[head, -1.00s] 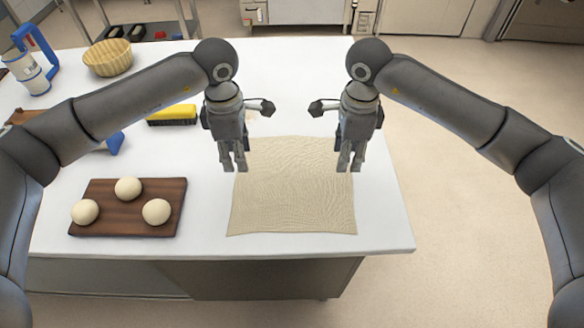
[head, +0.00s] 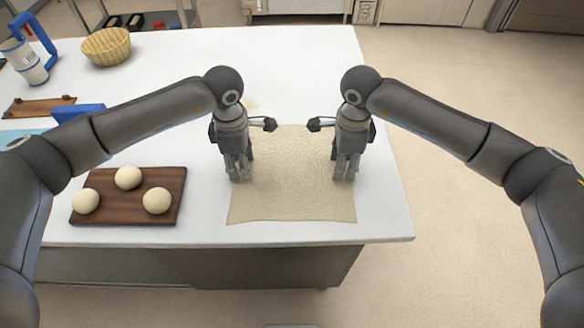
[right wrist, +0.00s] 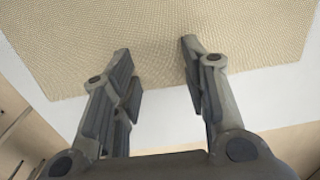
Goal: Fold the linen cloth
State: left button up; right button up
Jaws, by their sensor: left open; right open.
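The beige linen cloth (head: 292,195) lies spread out and unfolded on the white table, near its front right corner. My left gripper (head: 239,178) is open over the left side of the cloth. My right gripper (head: 345,180) is open over the right side, with nothing between its fingers. In the right wrist view the cloth (right wrist: 170,30) fills the upper part, and the open fingers (right wrist: 155,50) point at it near its edge. Whether the fingertips touch the cloth cannot be told. The arms and grippers cover parts of its sides.
A dark wooden board (head: 130,213) with three dough balls stands left of the cloth. A wicker basket (head: 107,47) and a blue-handled jug (head: 30,60) stand at the far left. A blue-handled tool (head: 78,113) lies behind my left arm. The table's middle back is clear.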

pick_arm(q)
jog(key=shift+s, duration=0.1)
jog(key=c, duration=0.3)
pick_arm(e)
jog(key=c, duration=0.3)
pick_arm(q)
jog(key=shift+f, duration=0.15)
grip_shut()
pick_arm(e)
jog(key=shift+f, duration=0.1)
grip_shut()
jog(key=shift+s, duration=0.1)
